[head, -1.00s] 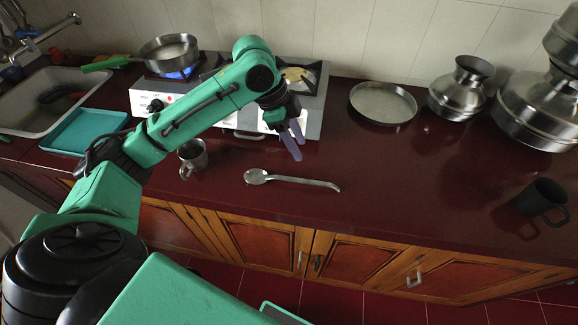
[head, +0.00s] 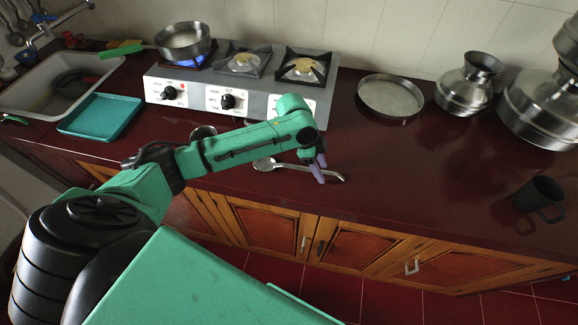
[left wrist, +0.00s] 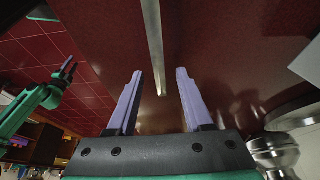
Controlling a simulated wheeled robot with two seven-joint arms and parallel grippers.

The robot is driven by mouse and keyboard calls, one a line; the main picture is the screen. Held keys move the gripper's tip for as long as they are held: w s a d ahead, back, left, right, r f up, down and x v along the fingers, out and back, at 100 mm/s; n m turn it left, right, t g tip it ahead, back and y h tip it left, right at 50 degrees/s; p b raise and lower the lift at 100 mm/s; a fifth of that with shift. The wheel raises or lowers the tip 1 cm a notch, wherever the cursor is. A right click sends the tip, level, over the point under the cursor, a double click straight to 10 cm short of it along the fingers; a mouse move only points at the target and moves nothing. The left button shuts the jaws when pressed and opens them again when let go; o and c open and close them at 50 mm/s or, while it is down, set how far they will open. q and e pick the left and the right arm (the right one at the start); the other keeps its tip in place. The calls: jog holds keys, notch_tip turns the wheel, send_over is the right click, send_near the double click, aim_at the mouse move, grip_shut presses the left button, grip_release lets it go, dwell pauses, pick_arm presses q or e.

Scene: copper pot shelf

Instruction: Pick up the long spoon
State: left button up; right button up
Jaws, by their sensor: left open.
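The long metal spoon (head: 263,164) lies on the dark red counter (head: 420,175), its bowl to the left and its handle to the right. My arm covers part of it in the head view. My left gripper (head: 320,170) is open and empty above the handle. In the left wrist view the handle (left wrist: 153,40) runs between the two lilac fingertips of the left gripper (left wrist: 156,73). Contact cannot be told. My right gripper (left wrist: 68,69) shows small at the left of the left wrist view, away from the spoon; its opening is unclear.
The stove (head: 200,96) bears a pan (head: 183,40) over a blue flame. A round plate (head: 390,97), metal pots (head: 463,92) and a dark mug (head: 540,196) stand rightward. The counter between is clear.

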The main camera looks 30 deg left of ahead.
pick_arm(q)
jog(key=shift+f, duration=0.25)
dwell(0.3)
grip_shut()
